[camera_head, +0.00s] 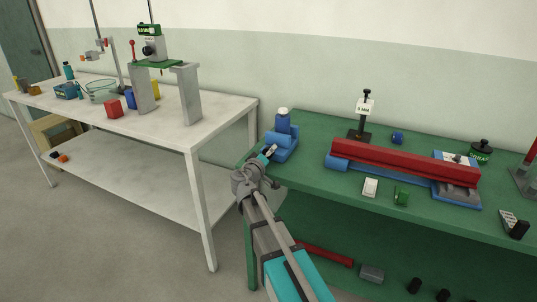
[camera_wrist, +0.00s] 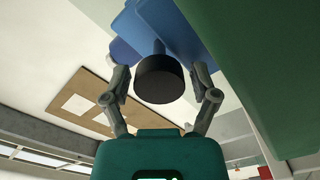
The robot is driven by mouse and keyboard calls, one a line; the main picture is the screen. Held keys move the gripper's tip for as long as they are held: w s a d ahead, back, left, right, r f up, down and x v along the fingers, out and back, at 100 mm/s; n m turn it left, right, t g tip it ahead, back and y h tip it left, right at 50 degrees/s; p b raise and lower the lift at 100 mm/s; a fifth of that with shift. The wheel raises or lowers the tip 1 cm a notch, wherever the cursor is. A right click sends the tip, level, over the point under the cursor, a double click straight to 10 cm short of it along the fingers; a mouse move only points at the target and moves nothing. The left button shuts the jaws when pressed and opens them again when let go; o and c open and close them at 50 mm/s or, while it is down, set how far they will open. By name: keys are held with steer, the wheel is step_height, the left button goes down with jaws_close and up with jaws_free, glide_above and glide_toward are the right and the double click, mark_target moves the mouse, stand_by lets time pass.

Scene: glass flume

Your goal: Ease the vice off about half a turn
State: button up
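The blue vice (camera_head: 283,139) sits at the left end of the green bench (camera_head: 310,182). In the wrist view its blue body (camera_wrist: 167,27) is at the top, with a short stem leading to a round black knob (camera_wrist: 160,80). My gripper (camera_head: 269,153) is at the vice's near left side. In the wrist view my gripper (camera_wrist: 160,82) is open, one finger on each side of the knob. A gap shows between the knob and each finger. The far side of the knob and most of the stem are hidden.
A blue upright piece with a white top (camera_head: 283,116) stands at the back of the vice. A long red bar (camera_head: 400,161) lies on the bench to the right. A white table (camera_head: 165,122) with a gantry stands left. Floor shows between table and bench.

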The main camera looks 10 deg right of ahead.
steer(key=shift+s, duration=0.1)
stand_by(0.4)
steer(key=v, duration=1.2)
stand_by(0.5)
steer(key=d+f+g, duration=0.1)
steer(key=s+d+f+m+g, duration=0.1)
steer(key=d+f, duration=0.1)
steer(key=s+d+f+m+g, duration=0.1)
steer(key=d, duration=0.1)
steer(key=shift+s+d+f+g, duration=0.2)
steer(key=shift+d+f+g, duration=0.05)
steer(key=shift+g, duration=0.15)
steer(key=s+d+f+m+g+y, duration=0.2)
steer(key=s+d+f+g+y, duration=0.3)
steer(key=s+f+g, duration=0.5)
steer(key=s+a+f+y, duration=0.3)
steer(key=s+f+y, duration=0.1)
steer(key=s+y, duration=0.25)
step_height(320, 180, up, 21)
steer(key=p, duration=2.1)
steer(key=shift+n+g+h, duration=0.3)
steer(key=shift+g+h, duration=0.1)
steer(key=shift+h, duration=0.05)
